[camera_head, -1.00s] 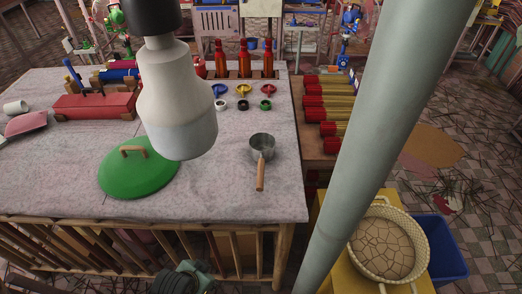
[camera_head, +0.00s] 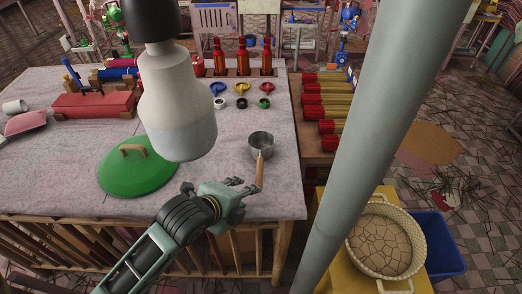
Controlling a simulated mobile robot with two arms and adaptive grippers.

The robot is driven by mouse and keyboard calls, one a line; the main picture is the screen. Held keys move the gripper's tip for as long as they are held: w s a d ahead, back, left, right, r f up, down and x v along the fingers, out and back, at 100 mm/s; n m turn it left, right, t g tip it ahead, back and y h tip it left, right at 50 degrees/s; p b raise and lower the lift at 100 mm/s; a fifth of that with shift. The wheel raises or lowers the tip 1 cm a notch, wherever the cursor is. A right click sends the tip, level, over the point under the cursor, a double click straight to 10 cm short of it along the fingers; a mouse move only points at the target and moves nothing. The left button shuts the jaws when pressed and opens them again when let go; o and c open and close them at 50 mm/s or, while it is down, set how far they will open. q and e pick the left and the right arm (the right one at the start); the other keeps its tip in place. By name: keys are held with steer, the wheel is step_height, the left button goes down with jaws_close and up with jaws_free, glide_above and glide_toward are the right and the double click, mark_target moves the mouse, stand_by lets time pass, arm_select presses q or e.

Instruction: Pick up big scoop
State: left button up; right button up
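The big scoop (camera_head: 261,141) is a round metal cup with a wooden handle (camera_head: 260,172). It lies on the table near its right front, with the handle toward the front edge. My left gripper (camera_head: 248,186) comes in from the lower left and is above the table's front. Its fingers are spread apart and point right, with the tips close to the left side of the handle. I cannot tell whether they touch it. My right gripper is not in view.
A green lid (camera_head: 138,168) with a wooden handle lies left of the scoop on the table (camera_head: 60,180). Small coloured dishes (camera_head: 241,88) and red bottles (camera_head: 243,58) stand behind. Red-ended bundles (camera_head: 322,112) lie at the right. A basket (camera_head: 386,248) stands at lower right.

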mark_target(258, 163)
arm_select(q)
steer(key=w+r+m, duration=0.1)
steer(key=w+m, duration=0.1)
steer(key=m, duration=0.1)
steer(key=w+d+r+m, duration=0.1)
steer(key=w+m, duration=0.2)
steer(key=w+r+m+h, duration=0.1)
steer(key=w+m, duration=0.1)
steer(key=m, duration=0.1)
steer(key=shift+w+d+t, duration=0.2)
steer(key=shift+d+t, duration=0.1)
steer(key=shift+t, duration=0.1)
steer(key=shift+w+d+f+m, duration=0.15)
steer(key=shift+w+d+f, duration=0.25)
steer(key=shift+w, duration=0.1)
steer(key=shift+w+d+f+m, duration=0.15)
steer(key=shift+w+d+f, duration=0.15)
steer(key=shift+w, duration=0.2)
steer(key=p+x, duration=0.1)
steer(key=x, duration=0.2)
steer(key=shift+w+d+f, duration=0.1)
steer(key=shift+w+f, duration=0.1)
steer(key=shift+f, duration=0.2)
steer(key=shift+w+d+f+p, duration=0.2)
steer(key=shift+w+f+p, duration=0.1)
steer(key=shift+w+f, duration=0.05)
steer(key=shift+c, duration=0.3)
jaws_close()
steer(key=shift+r, duration=0.1)
